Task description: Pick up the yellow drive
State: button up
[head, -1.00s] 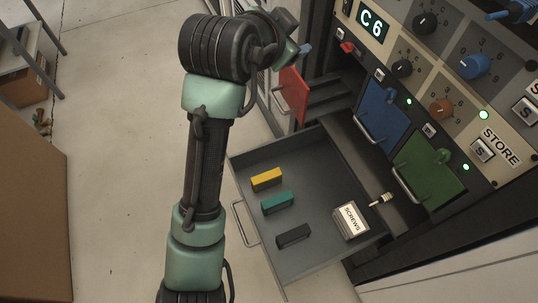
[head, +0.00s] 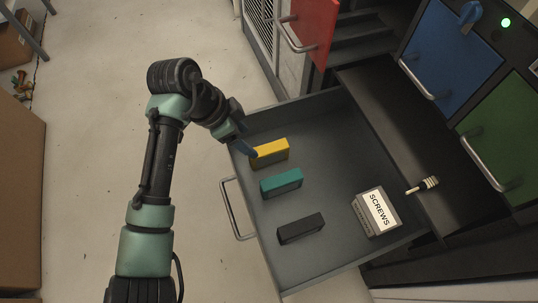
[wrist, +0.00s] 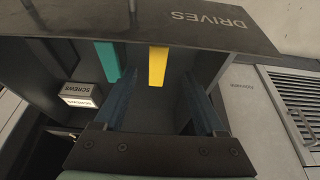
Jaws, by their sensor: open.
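The yellow drive (head: 272,152) lies in the open grey drawer (head: 330,215), near its upper left corner in the head view. My gripper (head: 242,147) is over the drawer's front edge, at the left end of the yellow drive. In the wrist view, the two blue fingers of my gripper (wrist: 160,100) are spread with nothing between their tips. The yellow drive (wrist: 158,66) shows ahead, lined up with the gap between them. I cannot tell how high the fingers are above it.
A teal drive (head: 282,183) lies beside the yellow one, and a black block (head: 300,228) lies lower. The drawer front (wrist: 220,30) reads DRIVES. Red (head: 314,30), blue (head: 450,55) and green (head: 505,135) panels stand behind.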

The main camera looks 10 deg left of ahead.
aim_at(261, 151)
jog(key=b+x, duration=0.1)
jog(key=x, duration=0.3)
jog(key=b+x, duration=0.4)
jog(key=x, duration=0.1)
jog(key=shift+d, duration=0.25)
jog(key=shift+r, duration=0.1)
jog(key=shift+c, duration=0.3)
grip_shut()
